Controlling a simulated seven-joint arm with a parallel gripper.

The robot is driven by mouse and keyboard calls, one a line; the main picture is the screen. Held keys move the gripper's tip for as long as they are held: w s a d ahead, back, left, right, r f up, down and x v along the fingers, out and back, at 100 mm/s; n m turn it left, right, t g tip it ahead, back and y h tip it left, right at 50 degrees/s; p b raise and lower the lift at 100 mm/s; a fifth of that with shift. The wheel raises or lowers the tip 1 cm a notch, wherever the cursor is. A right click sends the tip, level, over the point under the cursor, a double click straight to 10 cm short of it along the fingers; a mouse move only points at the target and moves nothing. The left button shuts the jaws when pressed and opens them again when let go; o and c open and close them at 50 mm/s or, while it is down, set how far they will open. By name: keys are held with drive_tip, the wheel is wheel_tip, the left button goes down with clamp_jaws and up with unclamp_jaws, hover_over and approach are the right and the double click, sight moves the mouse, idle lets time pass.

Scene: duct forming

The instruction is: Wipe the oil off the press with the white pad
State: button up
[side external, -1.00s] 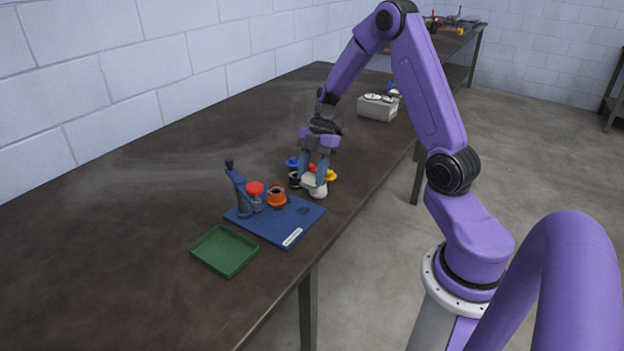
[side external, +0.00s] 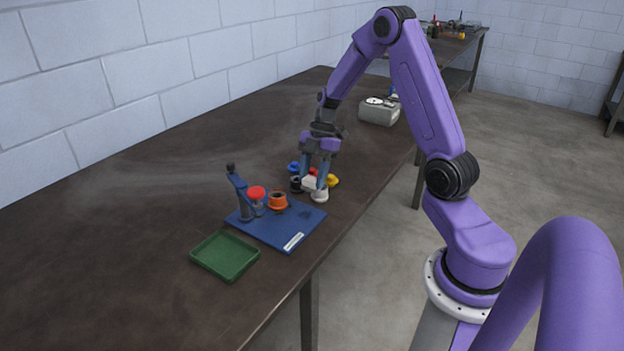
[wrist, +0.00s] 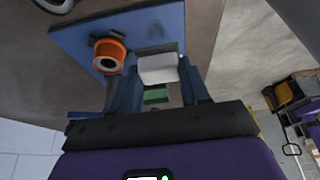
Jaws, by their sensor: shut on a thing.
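The press has a blue base plate (side external: 270,230) with an upright lever post (side external: 241,197) at its left. A red round part (side external: 256,192) and an orange collar (side external: 278,201) are on it. A dark patch (side external: 305,212) lies on the plate right of the collar, apparently oil.
A white round piece (side external: 320,196) stands close by the pad, near the plate's corner. Blue (side external: 293,167), black (side external: 296,184) and yellow (side external: 332,181) parts cluster around my gripper. A green tray (side external: 225,256) lies in front of the press. A grey box (side external: 379,111) stands farther back. The table's left is clear.

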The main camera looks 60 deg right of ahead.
drive_tip(key=shift+f, duration=3.35)
drive_tip(key=shift+a+f, duration=0.25)
drive_tip(key=shift+a, duration=0.2)
drive_tip(key=shift+a+f, duration=0.2)
drive_tip(key=shift+a, duration=1.35)
drive_tip(key=shift+d, duration=1.9)
drive_tip(key=shift+d+r, duration=0.1)
drive_tip(key=shift+d, duration=0.1)
drive_tip(key=shift+a+r, duration=0.1)
drive_tip(key=shift+r, duration=3.85)
